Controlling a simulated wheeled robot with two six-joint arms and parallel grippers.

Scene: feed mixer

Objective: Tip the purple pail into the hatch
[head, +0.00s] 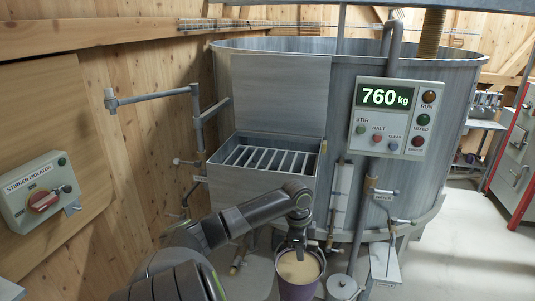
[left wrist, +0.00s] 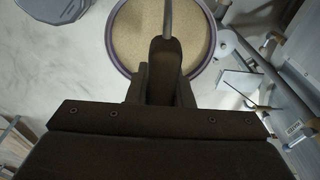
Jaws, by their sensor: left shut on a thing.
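The purple pail (head: 297,291) is at the bottom middle of the head view, upright and filled with pale beige feed (head: 299,267). In the left wrist view its purple rim (left wrist: 113,54) and feed (left wrist: 135,35) lie beyond the gripper fingers. My left gripper (head: 298,238) is shut on the pail's grip, above the feed; its fingers also show in the left wrist view (left wrist: 163,88). The hatch (head: 240,182) is a grey box on the mixer's front with bars across its opening and its lid (head: 280,95) raised. The pail is lower than the hatch and nearer to me. My right gripper is not in view.
The mixer tank (head: 440,80) fills the back, with a control panel (head: 395,117) reading 760 kg. A pipe arm (head: 150,97) juts out left of the hatch. A wall isolator (head: 42,192) is at left. Pipes stand right of the pail. Open floor (head: 470,260) is at right.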

